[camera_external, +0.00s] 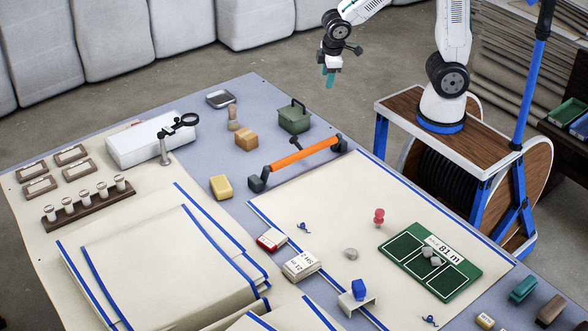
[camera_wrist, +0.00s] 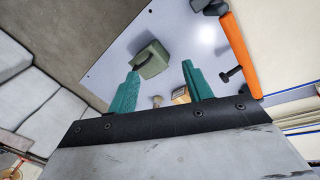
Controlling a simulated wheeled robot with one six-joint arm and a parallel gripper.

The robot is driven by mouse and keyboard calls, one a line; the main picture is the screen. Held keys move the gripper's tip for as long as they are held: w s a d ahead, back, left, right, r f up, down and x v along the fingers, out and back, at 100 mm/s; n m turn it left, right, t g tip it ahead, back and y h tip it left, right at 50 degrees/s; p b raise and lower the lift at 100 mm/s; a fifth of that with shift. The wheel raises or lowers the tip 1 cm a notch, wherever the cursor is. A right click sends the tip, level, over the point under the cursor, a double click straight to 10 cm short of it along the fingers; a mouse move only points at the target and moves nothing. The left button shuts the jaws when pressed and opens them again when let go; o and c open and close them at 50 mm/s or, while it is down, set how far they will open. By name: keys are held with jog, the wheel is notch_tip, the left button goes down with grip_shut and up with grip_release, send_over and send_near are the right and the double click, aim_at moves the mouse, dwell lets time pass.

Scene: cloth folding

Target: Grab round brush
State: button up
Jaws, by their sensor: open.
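The round brush (camera_external: 233,119) looks like a small upright piece with a pale brown handle and a rounded base. It stands on the far part of the grey-blue table (camera_external: 205,128). In the wrist view, what looks like the brush (camera_wrist: 157,100) shows small between the finger bases, partly cut off by my gripper's dark body. My gripper (camera_external: 329,82) has teal fingers and hangs high above the table's far right side, well apart from the brush.
A wooden block (camera_external: 246,139) stands just in front of the brush, and a dark tray (camera_external: 220,99) lies behind it. A green box (camera_external: 294,117) and an orange-handled bar (camera_external: 300,156) stand to its right.

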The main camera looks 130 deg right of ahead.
jog(key=w+d+f+t, duration=0.2)
jog(key=d+f, duration=0.3)
jog(key=d, duration=0.4)
jog(key=w+d+f+t+h, duration=0.1)
jog(key=w+d+f+t, duration=0.2)
jog(key=d+f, duration=0.3)
jog(key=w+d+f+n+t+h, duration=0.1)
jog(key=w+d+f+t, duration=0.2)
jog(key=d, duration=1)
jog(key=shift+w+f, duration=0.25)
jog(key=shift+f, duration=0.55)
jog(key=shift+w+f, duration=0.2)
jog(key=shift+f, duration=0.55)
jog(key=w+a+r+n+t+y, duration=0.2)
jog(key=w+a+r+t, duration=0.1)
jog(key=w+r+t, duration=0.35)
send_near(230, 114)
jog(key=shift+g, duration=0.25)
jog(key=x, duration=0.2)
jog(key=d+x, duration=0.1)
jog(key=x, duration=0.1)
jog(key=shift+w+d, duration=0.1)
jog(key=shift+w, duration=0.2)
jog(key=x, duration=0.6)
jog(key=shift+w+d+f, duration=0.1)
jog(key=shift+w+f, duration=0.05)
jog(key=shift+w, duration=0.2)
jog(key=shift+c, duration=0.3)
